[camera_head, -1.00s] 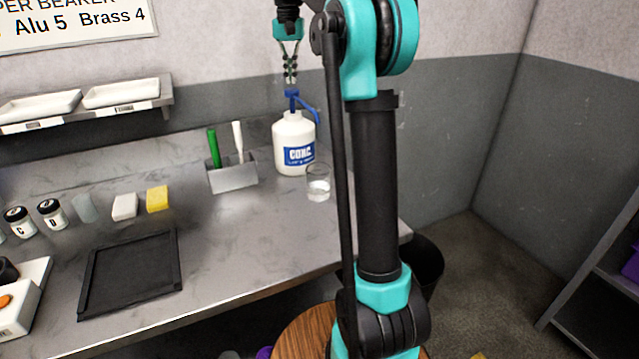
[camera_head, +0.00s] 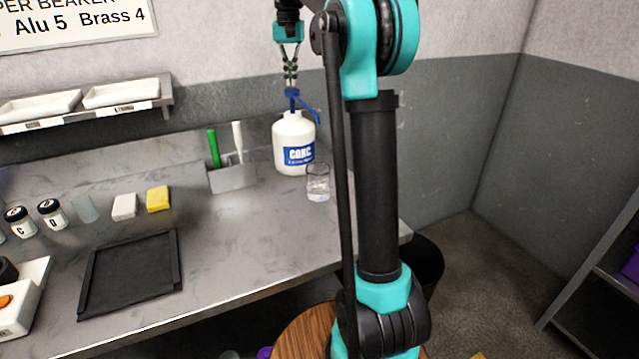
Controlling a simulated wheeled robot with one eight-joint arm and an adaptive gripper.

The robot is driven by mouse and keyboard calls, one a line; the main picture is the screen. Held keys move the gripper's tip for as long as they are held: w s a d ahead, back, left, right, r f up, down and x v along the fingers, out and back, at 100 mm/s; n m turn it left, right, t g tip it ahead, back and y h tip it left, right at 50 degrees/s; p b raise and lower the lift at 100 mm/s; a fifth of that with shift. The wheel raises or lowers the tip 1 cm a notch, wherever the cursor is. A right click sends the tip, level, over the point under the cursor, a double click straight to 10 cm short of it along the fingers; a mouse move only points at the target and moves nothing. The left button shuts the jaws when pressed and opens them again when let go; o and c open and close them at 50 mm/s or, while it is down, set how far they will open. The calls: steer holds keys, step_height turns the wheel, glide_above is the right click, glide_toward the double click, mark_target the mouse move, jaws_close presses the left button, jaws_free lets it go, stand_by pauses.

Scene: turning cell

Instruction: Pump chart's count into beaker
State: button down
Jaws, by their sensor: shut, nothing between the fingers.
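The white pump bottle (camera_head: 290,133) with a blue label reading "CONC." stands at the back right of the bench. Its blue pump head (camera_head: 293,95) has a spout reaching right and down. A clear beaker (camera_head: 318,185) stands just right of and in front of the bottle, with some clear liquid low in it. My gripper (camera_head: 291,84) is shut and points down directly over the pump head, its fingertips at or touching the top. The wall chart (camera_head: 75,22) is cut off; it reads "PER BEAKER", "Alu 5", "Brass 4".
A grey holder (camera_head: 232,177) with green and white handled tools is left of the bottle. Yellow (camera_head: 158,198) and white (camera_head: 124,206) blocks, lidded jars (camera_head: 51,213) and a black tray (camera_head: 130,275) lie further left. A shelf (camera_head: 90,115) holds white trays.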

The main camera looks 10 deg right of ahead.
mark_target(292, 89)
steer(key=shift+f, duration=2.1)
steer(key=shift+r, duration=2.45)
steer(key=shift+f, duration=0.35)
